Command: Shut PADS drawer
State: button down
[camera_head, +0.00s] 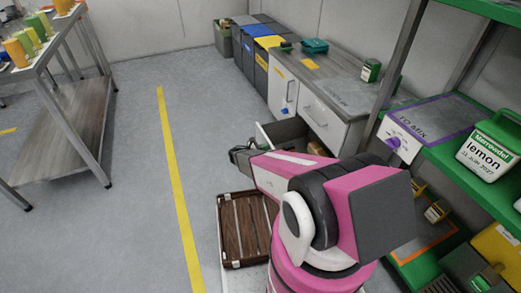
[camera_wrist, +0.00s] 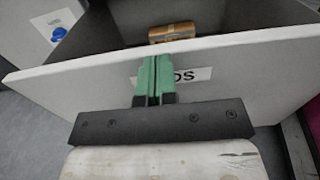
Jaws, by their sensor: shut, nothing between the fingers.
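The PADS drawer (camera_head: 263,136) stands pulled out from the white cabinet under the counter. Its white front panel (camera_wrist: 80,85) spans the wrist view, with a label (camera_wrist: 195,75) partly hidden behind my fingers; only "DS" reads clearly. A brown-gold item (camera_wrist: 172,32) lies inside the drawer. My gripper (camera_wrist: 155,62) has its green fingers together, empty, in front of the panel near its upper edge. I cannot tell whether the fingertips touch the panel. In the head view, my gripper (camera_head: 240,154) is at the drawer's front side.
A brown slatted crate (camera_head: 245,228) is on the floor below my arm. A closed drawer with a handle (camera_head: 318,115) and a door with a blue knob (camera_head: 284,108) are in the same counter. Green shelving (camera_head: 440,150) stands at right. The floor at left (camera_head: 135,190) is clear.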

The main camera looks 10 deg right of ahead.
jog(key=w+d, duration=0.2)
jog(key=d, duration=1)
jog(key=w+d, duration=0.2)
jog(key=d, duration=1)
jog(key=shift+w, duration=0.4)
